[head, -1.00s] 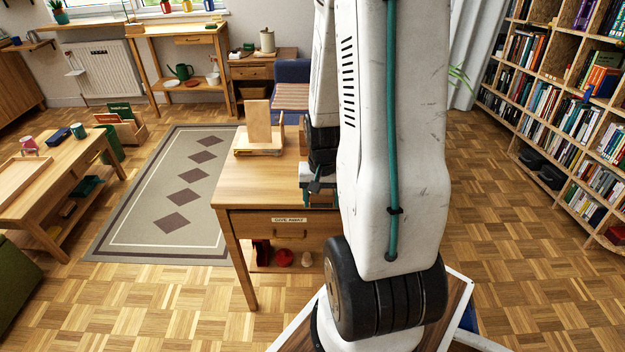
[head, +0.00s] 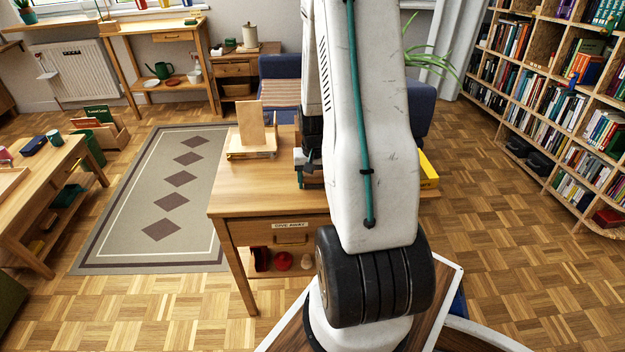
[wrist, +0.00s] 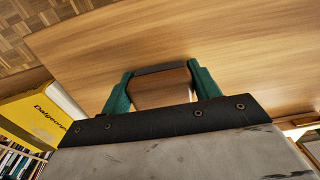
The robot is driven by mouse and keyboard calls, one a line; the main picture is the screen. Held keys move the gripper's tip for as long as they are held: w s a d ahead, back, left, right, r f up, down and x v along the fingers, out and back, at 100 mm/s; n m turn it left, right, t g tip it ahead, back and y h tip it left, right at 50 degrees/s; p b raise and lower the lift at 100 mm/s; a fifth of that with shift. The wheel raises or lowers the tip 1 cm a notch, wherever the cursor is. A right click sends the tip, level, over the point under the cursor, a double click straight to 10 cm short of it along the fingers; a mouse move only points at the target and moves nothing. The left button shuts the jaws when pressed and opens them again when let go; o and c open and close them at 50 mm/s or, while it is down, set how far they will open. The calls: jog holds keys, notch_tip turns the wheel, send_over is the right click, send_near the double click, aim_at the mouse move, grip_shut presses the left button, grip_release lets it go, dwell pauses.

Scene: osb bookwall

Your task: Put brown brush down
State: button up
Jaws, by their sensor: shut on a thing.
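In the wrist view my gripper (wrist: 162,76) is shut on the brown brush (wrist: 160,90), with a green finger on each side. The brush shows as a brown wooden block with a dark strip along its far edge. The wooden table top (wrist: 240,45) fills the view beyond it. In the head view my gripper (head: 304,172) is over the table (head: 250,195), mostly hidden by my arm. I cannot tell whether the brush touches the table top.
A wooden stand (head: 250,130) is on the table, left of my gripper. A yellow box (head: 428,172) is at the table's right side, and also in the wrist view (wrist: 38,118). The table's front left is bare. A bookshelf (head: 560,120) stands right.

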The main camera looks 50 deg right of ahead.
aim_at(314, 175)
jog(key=shift+f, duration=0.3)
jog(key=shift+s+a+f, duration=0.15)
jog(key=shift+s+f, duration=0.05)
jog(key=shift+f, duration=0.1)
jog(key=o, duration=0.9)
jog(key=shift+o, duration=0.5)
jog(key=shift+w+r, duration=0.1)
jog(key=shift+r, duration=0.15)
jog(key=r, duration=1.2)
jog(key=shift+w+d, duration=0.1)
jog(key=shift+d, duration=0.1)
jog(key=s+a+r+n+t, duration=0.1)
jog(key=s+a+r+n, duration=0.15)
jog(key=a+r, duration=0.8)
jog(key=s+a+r+n, duration=0.2)
jog(key=a+r+n, duration=0.35)
jog(key=a, duration=0.75)
jog(key=s+a+r+n, duration=0.1)
jog(key=s+a+r, duration=0.3)
jog(key=s+a, duration=0.2)
jog(key=shift+s+a+n, duration=0.3)
jog(key=shift+s+n, duration=0.1)
jog(key=shift+s, duration=0.6)
jog(key=shift+r, duration=0.1)
